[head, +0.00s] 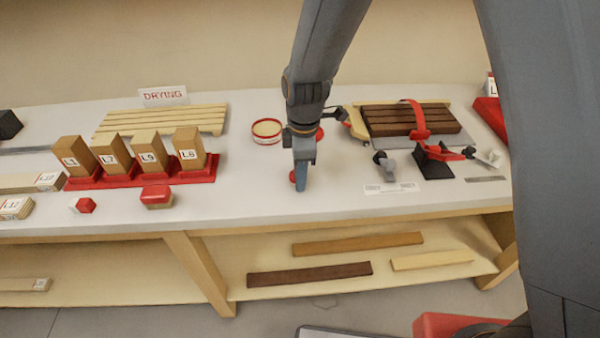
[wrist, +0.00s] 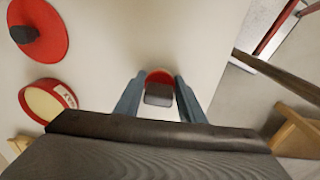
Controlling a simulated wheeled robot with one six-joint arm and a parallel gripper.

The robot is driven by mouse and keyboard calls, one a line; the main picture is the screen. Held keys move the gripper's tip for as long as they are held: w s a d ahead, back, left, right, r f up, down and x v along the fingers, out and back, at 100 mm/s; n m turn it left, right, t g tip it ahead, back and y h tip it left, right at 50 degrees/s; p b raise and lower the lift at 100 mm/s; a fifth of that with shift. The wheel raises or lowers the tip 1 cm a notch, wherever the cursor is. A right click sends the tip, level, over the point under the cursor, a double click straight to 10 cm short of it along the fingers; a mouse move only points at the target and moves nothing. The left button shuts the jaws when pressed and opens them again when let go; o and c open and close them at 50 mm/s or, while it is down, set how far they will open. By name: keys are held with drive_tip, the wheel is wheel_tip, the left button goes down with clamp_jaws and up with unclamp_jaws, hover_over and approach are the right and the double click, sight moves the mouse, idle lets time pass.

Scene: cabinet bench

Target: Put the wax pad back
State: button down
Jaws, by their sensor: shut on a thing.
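My gripper (head: 300,184) points down over the white bench top, in front of the wax tin. In the wrist view its two fingers (wrist: 160,82) are shut on the dark grip of a small round red pad (wrist: 159,73), which I take for the wax pad. Its red edge (head: 292,177) shows beside the fingers in the head view. I cannot tell whether it touches the bench. The open round wax tin (head: 267,131), red with cream wax inside, stands behind; it also shows in the wrist view (wrist: 47,100). A red lid with a dark knob (wrist: 52,48) lies beside the tin.
A slatted rack (head: 205,118) with a DRYING sign (head: 164,95) stands at the back left. Labelled wooden blocks (head: 150,152) stand in a red holder. A clamped dark board (head: 412,119) lies at the right. The bench between holder and gripper is mostly clear.

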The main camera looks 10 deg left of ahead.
drive_tip(key=shift+s+d+f, duration=0.15)
drive_tip(key=shift+s+f, duration=0.1)
drive_tip(key=shift+f, duration=0.35)
drive_tip(key=c, duration=1.2)
unclamp_jaws()
drive_tip(key=shift+f, duration=0.1)
drive_tip(key=shift+o, duration=0.2)
wheel_tip(320, 180, up, 14)
drive_tip(key=b, duration=0.3)
drive_tip(key=s+d+f+m, duration=0.1)
drive_tip(key=s+d+m, duration=0.2)
drive_tip(key=d+m, duration=0.4)
drive_tip(key=s+d+f+m, duration=0.2)
drive_tip(key=d+m, duration=0.5)
drive_tip(key=d, duration=0.4)
drive_tip(key=s+d+f+m+t, duration=0.1)
drive_tip(key=s+d+f+m, duration=0.1)
drive_tip(key=d+m, duration=0.4)
drive_tip(key=s+d, duration=0.1)
drive_tip(key=d, duration=0.2)
drive_tip(key=shift+s+d+m+h, duration=0.3)
drive_tip(key=shift+s+d+m, duration=0.05)
drive_tip(key=shift+s+m, duration=0.05)
